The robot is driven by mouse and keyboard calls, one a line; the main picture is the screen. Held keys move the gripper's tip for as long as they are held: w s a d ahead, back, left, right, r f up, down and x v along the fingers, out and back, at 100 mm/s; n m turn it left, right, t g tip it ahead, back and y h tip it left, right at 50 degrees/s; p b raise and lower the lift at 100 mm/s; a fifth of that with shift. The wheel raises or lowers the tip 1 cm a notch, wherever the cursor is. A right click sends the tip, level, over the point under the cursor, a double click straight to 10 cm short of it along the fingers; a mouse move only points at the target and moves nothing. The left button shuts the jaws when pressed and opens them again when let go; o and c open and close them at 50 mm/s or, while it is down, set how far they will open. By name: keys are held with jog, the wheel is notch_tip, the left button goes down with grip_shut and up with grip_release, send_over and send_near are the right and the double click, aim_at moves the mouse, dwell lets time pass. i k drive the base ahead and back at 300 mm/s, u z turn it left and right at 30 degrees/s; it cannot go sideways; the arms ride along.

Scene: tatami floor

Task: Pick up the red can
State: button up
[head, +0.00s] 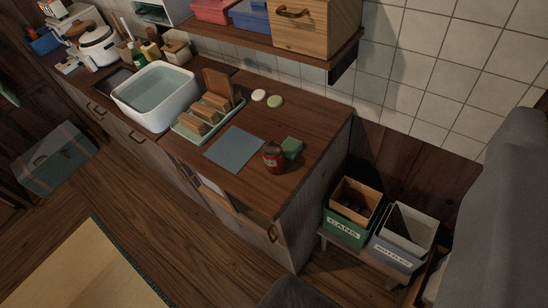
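The red can (272,158) stands upright on the wooden counter (315,140), near its right front part. Its lid looks dark, and a pale label shows on its side. A small green block (292,148) sits just behind it to the right, close to or touching it. A flat blue-grey mat (234,149) lies to its left. No gripper fingers can be made out around the can. Two blurred grey shapes, at the right edge and the bottom edge, may be parts of me, but I cannot tell whether they are my gripper.
A white basin (155,107), a green rack (205,125) with brown slabs, and two small discs stand on the counter. A shelf (245,40) with boxes overhangs the back. Below right are a green CANS bin (343,226) and a grey bin (396,249). Wooden floor lies in front.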

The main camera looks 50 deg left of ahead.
aim_at(273, 154)
jog(key=u, duration=1.85)
jog(key=k, duration=1.3)
jog(key=z, duration=0.65)
jog(key=i, duration=1.95)
